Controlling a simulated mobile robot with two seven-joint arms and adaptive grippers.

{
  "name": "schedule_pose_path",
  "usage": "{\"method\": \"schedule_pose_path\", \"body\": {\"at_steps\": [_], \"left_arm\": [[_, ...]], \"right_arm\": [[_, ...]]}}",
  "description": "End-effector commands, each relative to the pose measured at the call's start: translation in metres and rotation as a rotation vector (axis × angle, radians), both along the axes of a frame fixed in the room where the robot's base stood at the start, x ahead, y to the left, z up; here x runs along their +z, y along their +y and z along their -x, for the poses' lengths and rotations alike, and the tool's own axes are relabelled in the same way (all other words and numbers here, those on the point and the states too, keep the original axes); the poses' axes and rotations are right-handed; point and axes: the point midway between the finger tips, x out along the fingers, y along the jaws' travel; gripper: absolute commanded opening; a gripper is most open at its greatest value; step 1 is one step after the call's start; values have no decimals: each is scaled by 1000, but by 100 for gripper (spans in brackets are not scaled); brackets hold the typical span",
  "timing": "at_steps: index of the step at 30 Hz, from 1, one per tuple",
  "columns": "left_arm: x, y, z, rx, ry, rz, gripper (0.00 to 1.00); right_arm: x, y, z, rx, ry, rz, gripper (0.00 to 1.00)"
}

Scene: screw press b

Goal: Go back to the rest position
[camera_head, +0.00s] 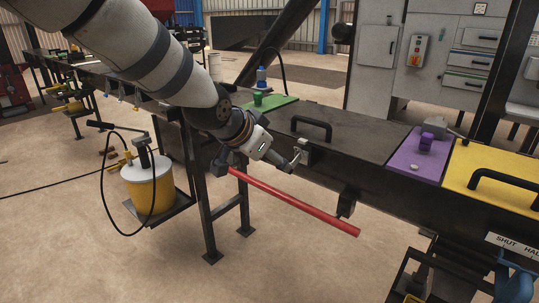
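My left arm reaches in from the upper left, and its gripper (284,163) is low over the front edge of the dark bench (345,148). The fingers are dark and small, close to a small metal fitting (302,154) on the bench edge. I cannot tell whether they touch it or how far they are open. A long red bar (295,202) slopes down to the right in front of the bench. My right gripper is not in view.
A black handle (311,127) stands on the bench. Purple (405,157) and yellow (490,178) panels lie right, a green one (270,104) behind. A yellow bucket (149,187) with a hose stands left. Grey cabinets are behind. The floor in front is mostly clear.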

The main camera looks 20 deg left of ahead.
Motion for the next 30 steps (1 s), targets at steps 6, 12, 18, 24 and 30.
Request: {"method": "schedule_pose_path", "body": {"at_steps": [6,12,18,24,30], "left_arm": [[0,0,0,0,0,0,63],[0,0,-1,0,0,0,63],[-51,-2,21,21,89,22,63],[-204,-4,137,135,399,87,63],[-301,6,309,301,714,87,63]], "right_arm": [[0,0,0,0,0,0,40],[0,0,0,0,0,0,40],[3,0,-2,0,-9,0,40],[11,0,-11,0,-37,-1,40],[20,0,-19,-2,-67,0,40]]}}
